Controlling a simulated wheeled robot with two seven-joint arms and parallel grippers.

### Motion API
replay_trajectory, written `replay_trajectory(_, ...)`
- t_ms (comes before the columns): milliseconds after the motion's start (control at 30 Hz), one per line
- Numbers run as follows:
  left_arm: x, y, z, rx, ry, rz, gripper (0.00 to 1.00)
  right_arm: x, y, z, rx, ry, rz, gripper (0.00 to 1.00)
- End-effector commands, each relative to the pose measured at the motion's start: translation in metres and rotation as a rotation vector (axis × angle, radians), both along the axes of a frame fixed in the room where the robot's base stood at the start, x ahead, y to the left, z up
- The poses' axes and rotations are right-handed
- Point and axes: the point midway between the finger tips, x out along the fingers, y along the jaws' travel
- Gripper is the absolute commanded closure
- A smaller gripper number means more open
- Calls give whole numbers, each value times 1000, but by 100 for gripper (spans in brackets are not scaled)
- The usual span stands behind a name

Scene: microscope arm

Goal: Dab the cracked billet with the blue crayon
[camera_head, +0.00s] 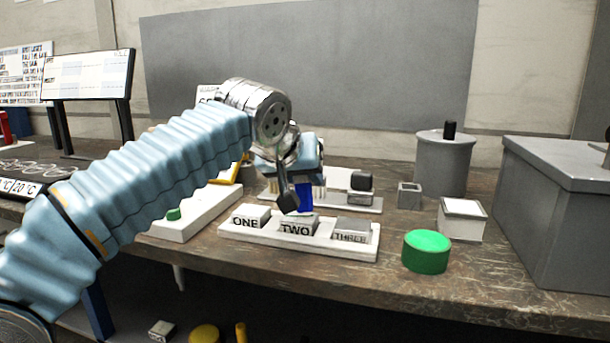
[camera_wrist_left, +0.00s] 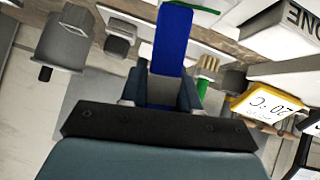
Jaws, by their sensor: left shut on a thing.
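My left gripper (camera_head: 297,188) is shut on the blue crayon (camera_head: 306,196), which points downward over the middle of the white rack. The crayon also shows between the fingers (camera_wrist_left: 160,92) in the left wrist view (camera_wrist_left: 173,38). No crack can be made out on any block. My right gripper is out of view.
A green cylinder (camera_head: 427,252) and a white-topped box (camera_head: 462,220) stand right of the rack. A yellow-framed sign (camera_wrist_left: 265,103) shows in the wrist view.

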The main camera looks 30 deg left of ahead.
Motion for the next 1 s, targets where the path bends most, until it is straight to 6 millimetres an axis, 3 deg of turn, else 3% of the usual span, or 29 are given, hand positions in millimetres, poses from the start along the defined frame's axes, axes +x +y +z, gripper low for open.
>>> replay_trajectory(1000,0,0,-10,0,-1,0,100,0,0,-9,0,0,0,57)
